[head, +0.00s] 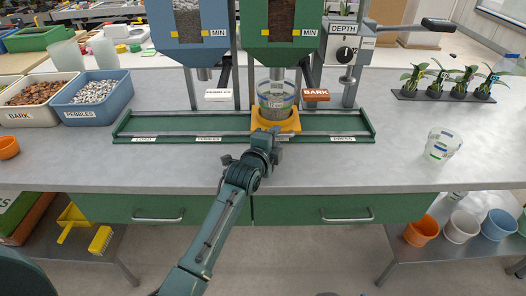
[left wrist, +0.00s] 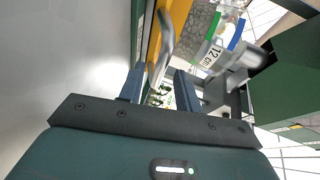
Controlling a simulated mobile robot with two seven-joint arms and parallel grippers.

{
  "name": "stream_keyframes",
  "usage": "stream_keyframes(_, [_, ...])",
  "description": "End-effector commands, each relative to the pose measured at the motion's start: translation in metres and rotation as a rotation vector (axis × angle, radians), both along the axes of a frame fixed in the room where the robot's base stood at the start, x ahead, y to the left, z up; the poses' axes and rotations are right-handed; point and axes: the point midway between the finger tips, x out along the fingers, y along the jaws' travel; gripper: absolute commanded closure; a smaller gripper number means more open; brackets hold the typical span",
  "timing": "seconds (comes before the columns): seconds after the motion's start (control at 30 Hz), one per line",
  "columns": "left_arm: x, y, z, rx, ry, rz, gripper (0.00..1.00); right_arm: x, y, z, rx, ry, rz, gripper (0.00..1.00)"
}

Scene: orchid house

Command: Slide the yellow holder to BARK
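The yellow holder (head: 290,126) sits on the green rail (head: 180,124), under the spout of the green hopper (head: 281,22). A clear pot (head: 277,100) with grey pebbles stands in it. The rail labels LOAD, PEBBLES and PRESS show; the label spot in front of the holder is hidden by my gripper. My left gripper (head: 266,139) is at the holder's front. In the left wrist view its fingers (left wrist: 160,92) are apart, with a grey curved handle (left wrist: 166,40) beside the yellow holder (left wrist: 154,32) reaching towards the gap; contact is unclear. My right gripper is not visible.
A PEBBLES lever (head: 218,95) and a BARK lever (head: 316,95) hang beside the holder. A DEPTH press (head: 347,52) stands to the right. Bark (head: 34,100) and pebbles (head: 93,98) bins are left. A clear pot (head: 442,146) and several orchids (head: 446,85) are right.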

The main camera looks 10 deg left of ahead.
Motion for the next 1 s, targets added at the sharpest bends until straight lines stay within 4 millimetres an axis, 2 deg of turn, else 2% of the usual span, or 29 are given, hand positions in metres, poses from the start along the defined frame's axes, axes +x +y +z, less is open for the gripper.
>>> stream_keyframes(0.3, [-0.063,0.011,0.012,0.003,0.001,-0.001,0.66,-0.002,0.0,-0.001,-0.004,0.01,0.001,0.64])
stream_keyframes(0.5, [-0.09,0.015,0.017,0.002,0.001,0.0,0.66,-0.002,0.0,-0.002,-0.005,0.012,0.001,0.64])
stream_keyframes(0.67, [-0.098,0.016,0.02,0.0,0.0,-0.001,0.66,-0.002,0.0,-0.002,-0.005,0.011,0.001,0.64])
stream_keyframes(1.0, [-0.099,0.016,0.02,0.0,-0.001,0.0,0.66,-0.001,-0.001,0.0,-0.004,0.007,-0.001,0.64])
